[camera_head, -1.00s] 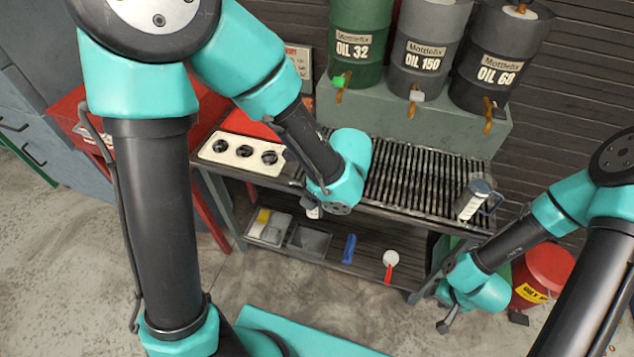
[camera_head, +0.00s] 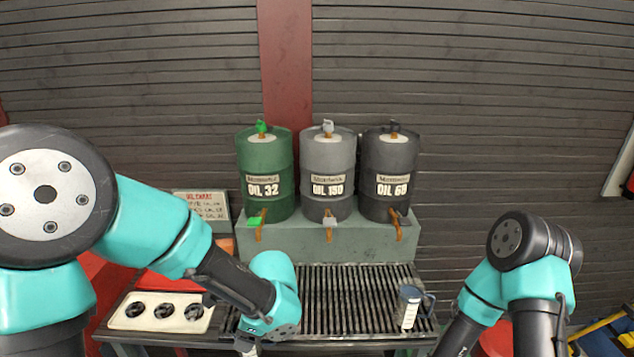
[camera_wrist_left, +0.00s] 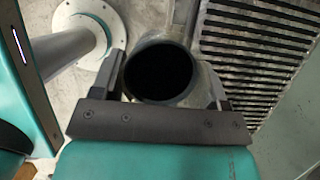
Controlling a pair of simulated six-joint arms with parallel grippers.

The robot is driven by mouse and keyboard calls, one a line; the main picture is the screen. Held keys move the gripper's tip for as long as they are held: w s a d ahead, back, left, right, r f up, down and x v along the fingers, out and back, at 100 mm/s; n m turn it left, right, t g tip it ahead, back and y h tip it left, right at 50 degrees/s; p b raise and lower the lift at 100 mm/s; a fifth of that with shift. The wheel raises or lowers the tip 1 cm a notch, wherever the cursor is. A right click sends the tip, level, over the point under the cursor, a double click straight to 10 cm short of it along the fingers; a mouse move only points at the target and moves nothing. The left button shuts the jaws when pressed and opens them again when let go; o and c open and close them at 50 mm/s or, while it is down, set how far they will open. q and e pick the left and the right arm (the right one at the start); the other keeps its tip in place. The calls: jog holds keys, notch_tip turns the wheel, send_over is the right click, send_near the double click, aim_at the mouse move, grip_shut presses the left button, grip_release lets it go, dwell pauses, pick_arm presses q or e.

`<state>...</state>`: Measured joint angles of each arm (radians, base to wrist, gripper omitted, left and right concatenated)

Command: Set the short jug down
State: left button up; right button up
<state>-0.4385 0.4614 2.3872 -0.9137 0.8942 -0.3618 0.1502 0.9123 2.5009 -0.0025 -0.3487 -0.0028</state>
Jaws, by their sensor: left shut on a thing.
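My left gripper (camera_head: 250,346) is low in the head view, at the front left of the slatted grate (camera_head: 335,300). The left wrist view shows its two fingers on either side of a round grey jug (camera_wrist_left: 160,74), seen into its dark open mouth. I take it for the short jug. Concrete floor and the grate show behind it; its base and its height over the bench cannot be told. Another grey jug (camera_head: 408,309) with a pale scale and a dark handle stands on the grate's right end. My right gripper is below the head view's edge.
Three oil drums, green (camera_head: 265,175), grey (camera_head: 328,178) and dark (camera_head: 388,178), stand on a grey-green block (camera_head: 330,250) behind the grate. The grate's middle is clear.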

pick_arm(q)
jog(key=w+a+r+n+g+h, duration=0.2)
jog(key=w+r+n, duration=0.4)
jog(key=n, duration=0.3)
jog(key=w+a+r+n+g+h, duration=0.2)
jog(key=w+r+n, duration=0.4)
jog(key=r+n, duration=0.2)
jog(key=shift+w+a+r+n+g+h, duration=0.3)
jog(key=shift+w+a+r+n+g, duration=0.1)
jog(key=shift+n, duration=0.3)
